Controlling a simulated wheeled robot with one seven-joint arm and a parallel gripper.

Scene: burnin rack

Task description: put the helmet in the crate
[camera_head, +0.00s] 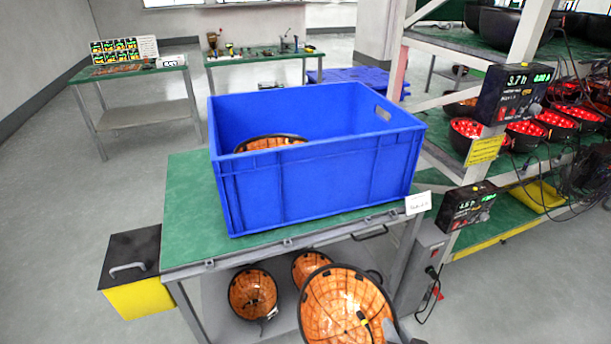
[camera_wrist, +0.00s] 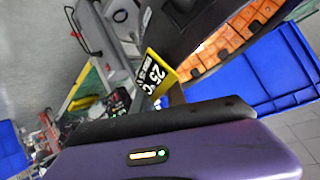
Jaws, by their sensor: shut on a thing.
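A large helmet (camera_head: 345,300) with an orange-lined inside and a dark rim is held in front of the table, at the bottom of the head view. In the wrist view the helmet (camera_wrist: 225,52) shows its dark shell and orange lining, with a yellow "25°C" tag by it. My gripper (camera_wrist: 172,98) is shut on this helmet; its grip point is partly hidden. The blue crate (camera_head: 290,190) stands on the green-topped table, beyond and above the held helmet. Another orange-lined helmet (camera_head: 270,143) is inside the crate. The crate's blue wall (camera_wrist: 265,75) shows behind the helmet in the wrist view.
Two more helmets, one at left (camera_head: 253,293) and one behind (camera_head: 310,266), are under the green table (camera_head: 185,215). A yellow bin with a black lid (camera_head: 133,265) is at left. A rack with red-lit helmets, displays (camera_head: 468,207) and cables stands close at right.

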